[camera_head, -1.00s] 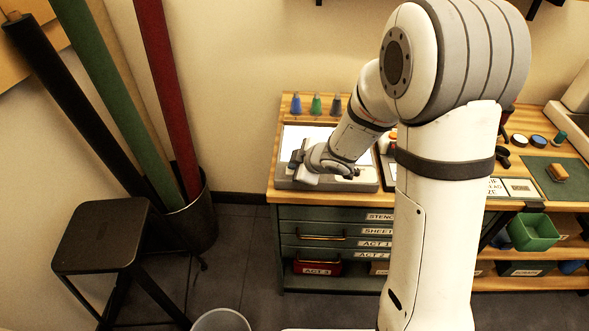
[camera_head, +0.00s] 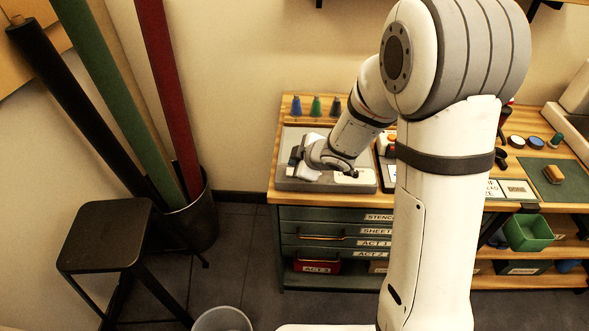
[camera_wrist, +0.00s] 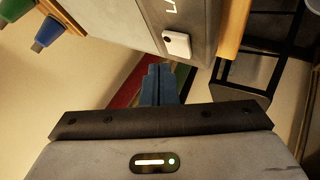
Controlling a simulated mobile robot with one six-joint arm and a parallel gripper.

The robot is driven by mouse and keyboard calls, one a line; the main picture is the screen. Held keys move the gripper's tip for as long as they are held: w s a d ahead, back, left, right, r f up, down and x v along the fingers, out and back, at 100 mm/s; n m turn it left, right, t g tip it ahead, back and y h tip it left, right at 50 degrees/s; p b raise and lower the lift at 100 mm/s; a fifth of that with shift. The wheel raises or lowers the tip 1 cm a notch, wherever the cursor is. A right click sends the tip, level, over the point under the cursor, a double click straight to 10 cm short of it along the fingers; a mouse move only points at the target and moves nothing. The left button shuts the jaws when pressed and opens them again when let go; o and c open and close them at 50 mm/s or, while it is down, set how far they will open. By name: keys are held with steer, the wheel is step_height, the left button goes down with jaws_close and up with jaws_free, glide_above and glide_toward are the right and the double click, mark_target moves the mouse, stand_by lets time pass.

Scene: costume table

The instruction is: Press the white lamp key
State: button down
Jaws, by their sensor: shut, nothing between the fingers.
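The white lamp key (camera_wrist: 177,44) is a small rounded white block on the grey light box (camera_wrist: 205,18) in the wrist view. In the head view the light box (camera_head: 325,187) lies at the left end of the bench, its top dull grey. My gripper (camera_head: 296,157) is over the left part of the box, and my arm hides part of its top. In the wrist view my gripper (camera_wrist: 160,70) has its blue fingers together with nothing between them. The fingertips appear close to the key but apart from it in the picture. The exact gap in height cannot be told.
Blue, green and dark cones (camera_head: 316,106) stand behind the box. A black stool (camera_head: 106,232) and a bin of fabric rolls (camera_head: 190,222) are on the floor at left. A green mat (camera_head: 550,178) lies at the right of the bench.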

step_height(320, 180, up, 6)
steer(key=p, duration=0.5)
steer(key=shift+f, duration=0.15)
steer(key=s+d+r+m+h, duration=0.4)
steer(key=d+r+m, duration=0.1)
steer(key=d, duration=0.3)
steer(key=s+d+r+m+h, duration=0.3)
steer(key=d+r+m, duration=0.2)
steer(key=d+r, duration=0.15)
steer(key=s+m+g, duration=0.1)
steer(key=s+m, duration=0.1)
steer(key=s, duration=0.4)
steer(key=s+d+r+m+g, duration=0.1)
steer(key=s+m, duration=0.1)
steer(key=s, duration=0.4)
steer(key=s+r+m+g+y, duration=0.1)
steer(key=s+m+g, duration=0.1)
steer(key=s, duration=0.4)
steer(key=shift+s+d+r+m, duration=0.25)
steer(key=shift+d+m, duration=0.1)
steer(key=shift+m, duration=0.15)
